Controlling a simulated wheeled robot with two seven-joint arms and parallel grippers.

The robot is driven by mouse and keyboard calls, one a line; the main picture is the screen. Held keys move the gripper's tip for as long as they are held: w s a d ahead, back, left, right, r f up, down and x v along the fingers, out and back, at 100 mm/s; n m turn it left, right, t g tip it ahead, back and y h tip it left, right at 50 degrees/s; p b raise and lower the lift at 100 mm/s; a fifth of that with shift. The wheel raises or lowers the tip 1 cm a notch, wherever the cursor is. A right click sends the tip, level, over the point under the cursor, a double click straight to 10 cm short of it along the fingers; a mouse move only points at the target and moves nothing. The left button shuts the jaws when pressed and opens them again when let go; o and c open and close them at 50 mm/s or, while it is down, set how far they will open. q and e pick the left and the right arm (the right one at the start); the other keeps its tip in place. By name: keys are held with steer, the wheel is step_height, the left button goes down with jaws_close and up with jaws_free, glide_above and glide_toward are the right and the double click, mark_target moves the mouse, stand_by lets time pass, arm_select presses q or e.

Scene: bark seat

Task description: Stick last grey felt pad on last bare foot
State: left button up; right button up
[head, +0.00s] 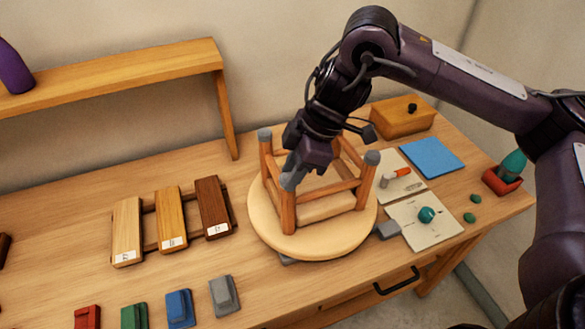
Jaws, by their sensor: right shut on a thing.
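A round wooden stool (262,228) stands upside down on the table with its legs up. Grey caps or pads show on the rear left leg (265,134) and the right leg (372,158). My right gripper (290,180) reaches down to the top of the front leg (288,212). It is shut on a small grey thing, seemingly the grey felt pad, which the fingers largely hide. I cannot tell whether the pad touches the foot. The remaining leg's top is hidden behind my gripper and wrist. My left gripper is out of view.
Wood samples (171,220) lie left of the stool, with coloured blocks (179,308) in front. To the right are two pale sheets (440,232), a blue cloth (432,158), a wooden box (402,118) and a red holder (502,180). A shelf (130,80) stands behind.

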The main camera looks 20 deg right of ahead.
steer(key=shift+f, duration=0.25)
steer(key=o, duration=1.3)
steer(key=shift+o, duration=0.2)
step_height(320, 180, up, 7)
steer(key=p, duration=0.7)
